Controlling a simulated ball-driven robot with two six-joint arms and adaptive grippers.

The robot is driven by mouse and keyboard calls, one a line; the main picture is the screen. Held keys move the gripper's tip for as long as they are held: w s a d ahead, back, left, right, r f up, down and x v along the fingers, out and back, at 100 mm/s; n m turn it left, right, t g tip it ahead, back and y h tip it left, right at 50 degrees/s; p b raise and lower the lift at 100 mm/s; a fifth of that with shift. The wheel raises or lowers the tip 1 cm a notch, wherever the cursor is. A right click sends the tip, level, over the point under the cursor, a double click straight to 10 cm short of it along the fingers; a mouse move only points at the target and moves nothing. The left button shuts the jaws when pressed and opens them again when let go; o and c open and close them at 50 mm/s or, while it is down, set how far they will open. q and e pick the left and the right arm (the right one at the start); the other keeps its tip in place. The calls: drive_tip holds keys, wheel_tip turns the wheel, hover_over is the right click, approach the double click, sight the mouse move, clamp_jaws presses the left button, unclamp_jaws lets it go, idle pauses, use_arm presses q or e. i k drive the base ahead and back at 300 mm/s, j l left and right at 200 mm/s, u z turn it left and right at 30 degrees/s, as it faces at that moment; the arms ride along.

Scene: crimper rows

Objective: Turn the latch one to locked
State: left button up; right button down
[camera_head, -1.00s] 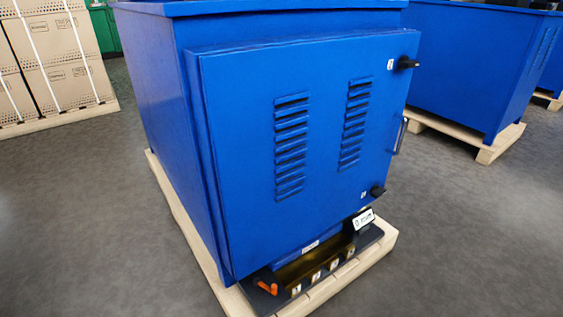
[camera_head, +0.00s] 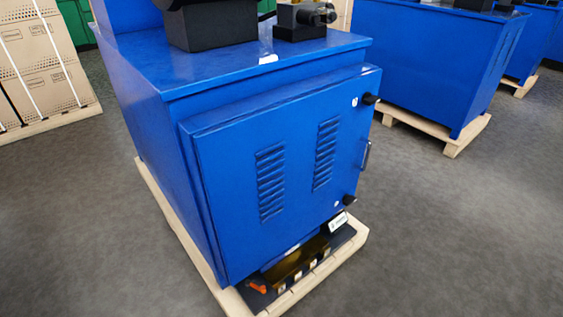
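A blue cabinet door (camera_head: 235,190) with two columns of louvre slots faces me. A black latch knob (camera_head: 370,98) sits at its upper right, with a small white label (camera_head: 354,101) beside it. A second black latch knob (camera_head: 348,199) sits at its lower right, with its own small label (camera_head: 337,205). The label text is too small to read, so I cannot tell which is latch one or how either is set. A metal handle (camera_head: 366,155) is between the latches. The door looks shut. Neither gripper is in view.
The cabinet stands on a wooden pallet (camera_head: 178,223). A dark tray (camera_head: 345,236) with an orange lever (camera_head: 257,287) lies below the door. Black machine parts (camera_head: 212,27) stand on top. Another blue cabinet (camera_head: 425,62) is at right. Grey floor (camera_head: 460,230) is clear at right.

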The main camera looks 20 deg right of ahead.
sight(347, 199)
drive_tip(key=z, duration=1.3)
